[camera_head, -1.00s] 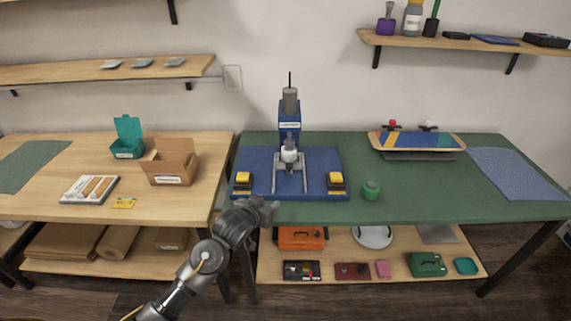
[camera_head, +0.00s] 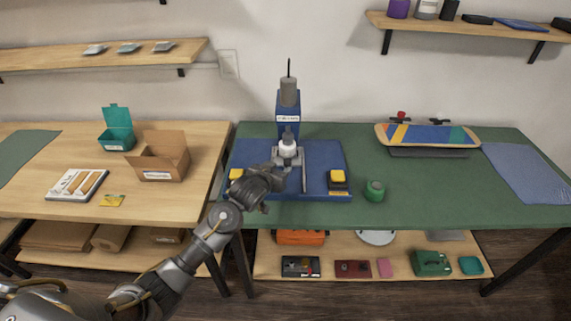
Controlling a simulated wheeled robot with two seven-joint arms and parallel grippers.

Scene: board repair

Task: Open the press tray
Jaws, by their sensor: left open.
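The blue press (camera_head: 288,105) stands upright at the back of its blue base plate (camera_head: 320,157) on the green-topped bench. A white round part (camera_head: 287,148) shows under the press head, between two grey rails (camera_head: 304,172). The press tray itself is hard to make out; my arm hides the left rail and part of the base front. My left gripper (camera_head: 272,177) is open over the front left of the base, close to the rails; I cannot tell whether it touches anything. My right gripper is not in view.
Yellow-topped blocks sit at the base's front right (camera_head: 337,178) and left (camera_head: 236,174). A green roll (camera_head: 374,191) stands right of the base. A skateboard deck (camera_head: 427,136) is at the back right. A cardboard box (camera_head: 161,157) stands on the left wooden table.

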